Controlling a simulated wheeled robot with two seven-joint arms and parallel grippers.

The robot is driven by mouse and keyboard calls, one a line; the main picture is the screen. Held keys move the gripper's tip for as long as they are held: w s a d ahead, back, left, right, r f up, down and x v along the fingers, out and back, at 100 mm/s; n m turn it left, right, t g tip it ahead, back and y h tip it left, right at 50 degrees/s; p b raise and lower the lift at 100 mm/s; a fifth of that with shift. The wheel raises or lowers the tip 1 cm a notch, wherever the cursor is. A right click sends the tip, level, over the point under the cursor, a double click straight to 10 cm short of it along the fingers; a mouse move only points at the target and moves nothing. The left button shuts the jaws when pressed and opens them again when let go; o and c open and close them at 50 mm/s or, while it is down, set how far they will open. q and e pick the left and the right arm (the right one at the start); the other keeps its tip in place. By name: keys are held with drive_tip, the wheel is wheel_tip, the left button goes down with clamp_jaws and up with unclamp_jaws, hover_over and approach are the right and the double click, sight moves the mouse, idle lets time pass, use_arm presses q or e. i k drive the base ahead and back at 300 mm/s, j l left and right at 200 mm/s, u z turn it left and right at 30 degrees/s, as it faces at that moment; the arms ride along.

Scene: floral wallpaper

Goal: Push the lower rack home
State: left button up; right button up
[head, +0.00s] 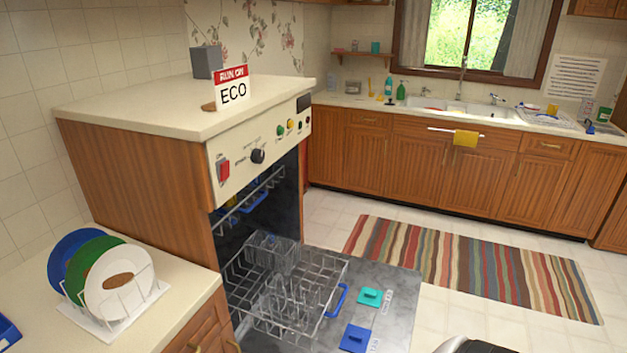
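The dishwasher (228,183) stands at the left with its door (390,268) open and lying flat. The lower rack (290,303), a wire basket, is pulled out over the door. Its blue handle (337,301) is on the right, outer side. A clear basket (272,252) sits at the rack's back, and wire tines stand in its middle. An upper rack (250,203) with blue parts is inside the dark tub. Neither of my grippers shows in this view.
A teal piece (370,297) and a blue piece (355,338) lie on the door beside the rack. A plate stand (128,308) with blue, green and white plates is on the left counter. A striped rug (470,265) lies on open floor to the right.

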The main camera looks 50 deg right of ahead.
sight(327, 314)
drive_tip(key=z, duration=1.6)
